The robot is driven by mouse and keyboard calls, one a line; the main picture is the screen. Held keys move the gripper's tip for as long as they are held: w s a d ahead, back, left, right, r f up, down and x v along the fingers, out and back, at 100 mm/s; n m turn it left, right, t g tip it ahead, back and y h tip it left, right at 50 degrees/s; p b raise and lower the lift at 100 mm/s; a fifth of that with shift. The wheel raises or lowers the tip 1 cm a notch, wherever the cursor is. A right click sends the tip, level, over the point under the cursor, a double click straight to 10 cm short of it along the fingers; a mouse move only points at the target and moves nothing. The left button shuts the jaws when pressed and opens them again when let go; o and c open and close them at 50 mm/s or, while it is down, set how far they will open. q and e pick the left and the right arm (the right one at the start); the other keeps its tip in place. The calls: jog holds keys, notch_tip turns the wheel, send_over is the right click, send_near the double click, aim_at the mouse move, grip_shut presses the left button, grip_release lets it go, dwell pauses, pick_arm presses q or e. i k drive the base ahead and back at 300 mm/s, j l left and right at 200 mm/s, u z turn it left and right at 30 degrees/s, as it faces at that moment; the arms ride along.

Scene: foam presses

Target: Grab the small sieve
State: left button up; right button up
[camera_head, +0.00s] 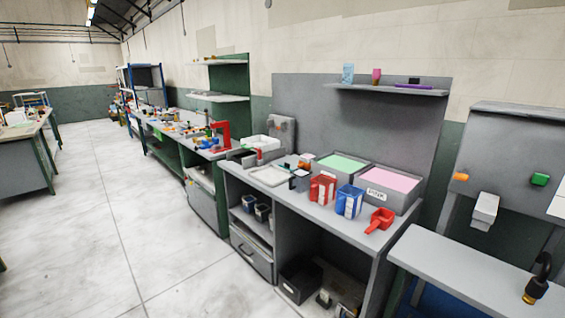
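I cannot make out a small sieve for certain from this distance. On the grey workbench (322,215) a red scoop-like tool (380,220) with a handle lies near the right front corner. To its left stand a blue container (349,201) and a red container (322,188), both with white labels. A small dark-and-white item (299,181) sits left of the red container, too small to identify. Neither of my grippers is in view.
Behind the containers are a bin of pink material (375,204) and one of green material (342,163). A shallow pale tray (269,176) lies at the left. A grey table (470,268) stands at the right. The floor (110,230) on the left is clear.

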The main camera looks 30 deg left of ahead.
aim_at(304, 160)
jog(key=u, duration=0.85)
jog(key=i+j+z, duration=0.35)
jog(key=j+z, duration=0.15)
jog(key=j, duration=0.2)
jog(key=i+j+z, duration=0.25)
jog(key=j, duration=0.2)
jog(key=j+z, duration=0.25)
jog(key=j, duration=0.15)
jog(key=j+z, duration=0.25)
jog(key=j, duration=0.2)
jog(key=i, duration=0.05)
